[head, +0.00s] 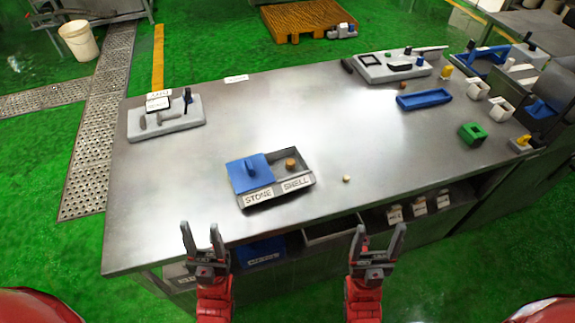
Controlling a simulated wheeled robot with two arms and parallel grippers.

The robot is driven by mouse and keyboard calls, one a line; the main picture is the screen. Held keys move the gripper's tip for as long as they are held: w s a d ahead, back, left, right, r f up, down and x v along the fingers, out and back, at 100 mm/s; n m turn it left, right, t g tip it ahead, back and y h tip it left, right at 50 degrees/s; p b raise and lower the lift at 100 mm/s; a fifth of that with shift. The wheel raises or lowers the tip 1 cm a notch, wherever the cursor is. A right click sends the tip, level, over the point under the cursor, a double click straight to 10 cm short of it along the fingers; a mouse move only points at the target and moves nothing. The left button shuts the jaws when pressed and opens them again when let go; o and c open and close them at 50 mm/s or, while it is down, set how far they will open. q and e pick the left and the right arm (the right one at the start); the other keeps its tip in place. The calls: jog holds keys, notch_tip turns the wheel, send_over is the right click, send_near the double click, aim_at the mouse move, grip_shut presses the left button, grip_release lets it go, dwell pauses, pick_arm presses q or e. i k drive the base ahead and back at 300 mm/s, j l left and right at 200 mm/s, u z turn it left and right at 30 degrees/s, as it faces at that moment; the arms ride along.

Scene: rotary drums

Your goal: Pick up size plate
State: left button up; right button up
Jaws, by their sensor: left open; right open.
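No object in view is readably marked as the size plate, so I cannot tell which one it is. A grey plate (183,124) with a dark upright peg, grey pieces and small white labels lies at the table's left end. Another grey plate (375,74) with dark shapes on it lies at the back right. My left gripper (200,236) is open and empty at the table's front edge, left of the middle. My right gripper (379,238) is open and empty just in front of that edge. Both are apart from the plates.
A tray (312,181) labelled STONE and SHELL, with a blue lid (240,176), stands at front centre on the metal table (290,115). A small pale piece (346,179) lies beside it. A blue tray (424,99) and green block (472,134) are at right. The table's middle is clear.

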aim_at(469, 132)
jog(key=z, duration=1.25)
jog(key=i+l+u, duration=0.1)
jog(key=u, duration=0.35)
jog(key=i+l+u, duration=0.1)
jog(key=l+u, duration=0.15)
jog(key=u, duration=0.15)
jog(key=l+u, duration=0.2)
jog(key=u, duration=0.25)
jog(key=l+u, duration=0.5)
jog(key=l, duration=2.25)
